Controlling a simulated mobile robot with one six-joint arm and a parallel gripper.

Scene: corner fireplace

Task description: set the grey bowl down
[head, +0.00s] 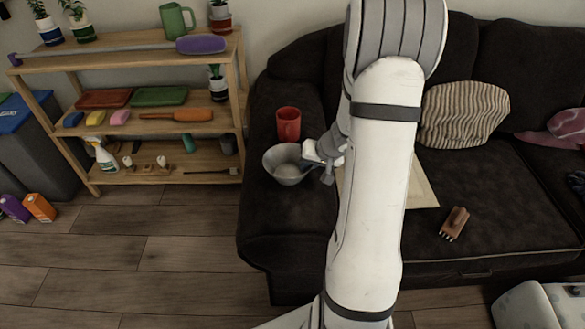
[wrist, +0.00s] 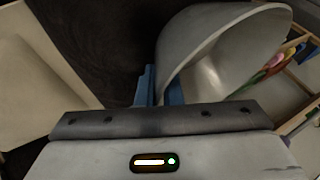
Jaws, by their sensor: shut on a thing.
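The grey bowl (head: 287,164) is at the left end of the dark sofa, over or on its armrest. My gripper (head: 326,165) is at the bowl's right side and shut on its rim. In the wrist view the bowl (wrist: 222,52) fills the upper right, with its open inside facing partly toward the camera. Blue fingers of the gripper (wrist: 158,88) show at the bowl's near wall. I cannot tell whether the bowl's underside touches the armrest.
A red mug (head: 288,124) stands on the armrest just behind the bowl. A pale flat board (head: 422,186) and a brown brush (head: 454,223) lie on the seat. A wooden shelf (head: 160,178) with several items stands at left. The armrest's front (head: 275,225) is clear.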

